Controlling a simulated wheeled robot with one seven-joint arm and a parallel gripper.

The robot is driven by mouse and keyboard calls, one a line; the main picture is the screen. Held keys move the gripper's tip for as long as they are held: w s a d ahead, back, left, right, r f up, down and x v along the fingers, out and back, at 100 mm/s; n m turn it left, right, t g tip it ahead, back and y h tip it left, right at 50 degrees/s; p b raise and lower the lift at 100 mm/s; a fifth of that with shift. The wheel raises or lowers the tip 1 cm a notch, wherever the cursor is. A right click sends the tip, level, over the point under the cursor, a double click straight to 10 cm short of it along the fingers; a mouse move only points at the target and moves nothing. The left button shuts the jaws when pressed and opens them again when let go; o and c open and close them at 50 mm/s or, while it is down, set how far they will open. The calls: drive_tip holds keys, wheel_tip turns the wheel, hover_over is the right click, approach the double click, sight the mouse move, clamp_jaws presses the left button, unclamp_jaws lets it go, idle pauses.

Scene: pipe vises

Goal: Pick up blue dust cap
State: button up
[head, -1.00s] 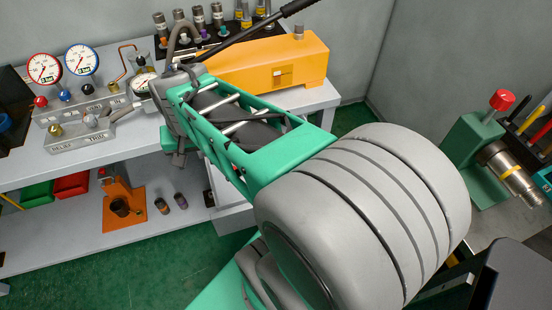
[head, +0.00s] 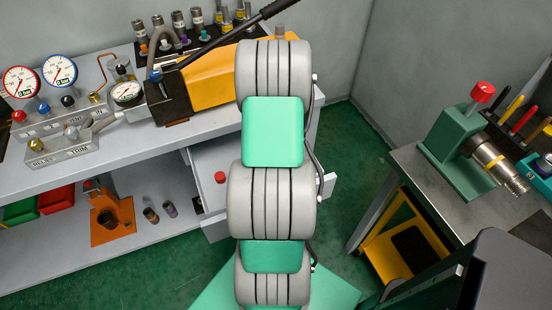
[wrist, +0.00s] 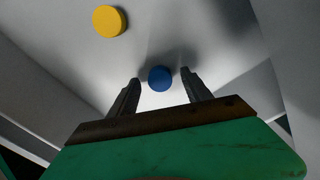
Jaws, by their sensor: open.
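The blue dust cap (wrist: 160,78) is a small round cap on a pale grey surface in the wrist view. My gripper (wrist: 161,75) is open, with one dark finger on each side of the cap in the picture. Gaps show between the cap and both fingers, and nothing is held. I cannot tell the height of the fingertips above the surface. In the head view my arm hides both the gripper and this cap.
A yellow cap (wrist: 110,21) lies up and left of the blue one. In the head view a red cap (head: 220,177) sits in a pulled-out drawer (head: 207,158) beside my arm. An orange pump (head: 205,78) stands on the bench above. A green vise (head: 460,150) is at right.

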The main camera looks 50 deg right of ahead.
clamp_jaws()
idle(0.6)
